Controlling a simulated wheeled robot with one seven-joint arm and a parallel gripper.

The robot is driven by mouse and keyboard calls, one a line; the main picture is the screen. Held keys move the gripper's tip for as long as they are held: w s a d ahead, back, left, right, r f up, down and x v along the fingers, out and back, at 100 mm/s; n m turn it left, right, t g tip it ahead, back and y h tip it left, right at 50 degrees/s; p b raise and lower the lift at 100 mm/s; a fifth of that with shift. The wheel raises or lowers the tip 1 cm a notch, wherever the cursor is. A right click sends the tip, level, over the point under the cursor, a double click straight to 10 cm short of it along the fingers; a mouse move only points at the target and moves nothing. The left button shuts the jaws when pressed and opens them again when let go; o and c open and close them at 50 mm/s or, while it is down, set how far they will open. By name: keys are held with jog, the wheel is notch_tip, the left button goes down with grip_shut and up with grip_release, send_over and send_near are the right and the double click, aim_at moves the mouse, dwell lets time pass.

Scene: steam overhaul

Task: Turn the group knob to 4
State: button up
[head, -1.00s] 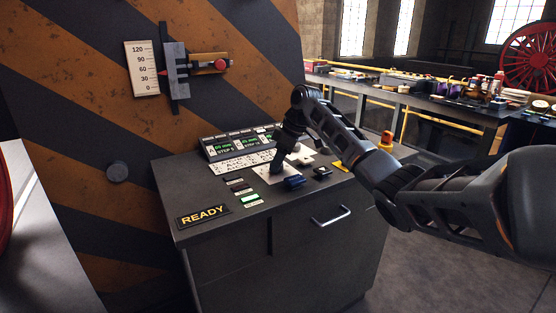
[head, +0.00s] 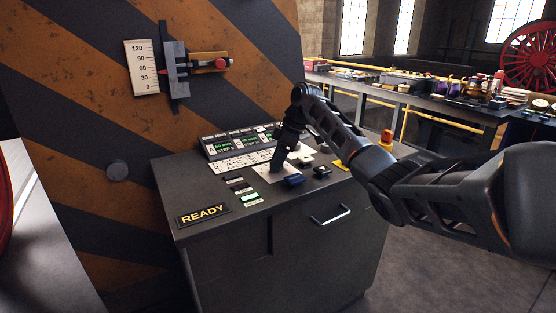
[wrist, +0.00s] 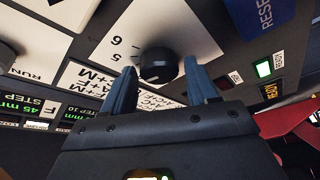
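The group knob (wrist: 157,66) is black and round, on a white dial plate (wrist: 188,28) on the console top. The numbers 5 and 6 show on the plate at the knob's left in the wrist view; its pointer mark is not clear to me. My gripper (wrist: 161,70) is open, with its two blue-grey fingertips on either side of the knob and a visible gap at each side. In the head view, my gripper (head: 277,165) points down at the white plate and hides the knob.
A READY sign (head: 203,215) is at the front left. A striped wall (head: 100,90) rises behind.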

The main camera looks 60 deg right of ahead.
jog(key=shift+o, duration=0.8)
jog(key=v, duration=0.7)
jog(key=shift+r, duration=0.4)
jog(key=shift+s, duration=0.1)
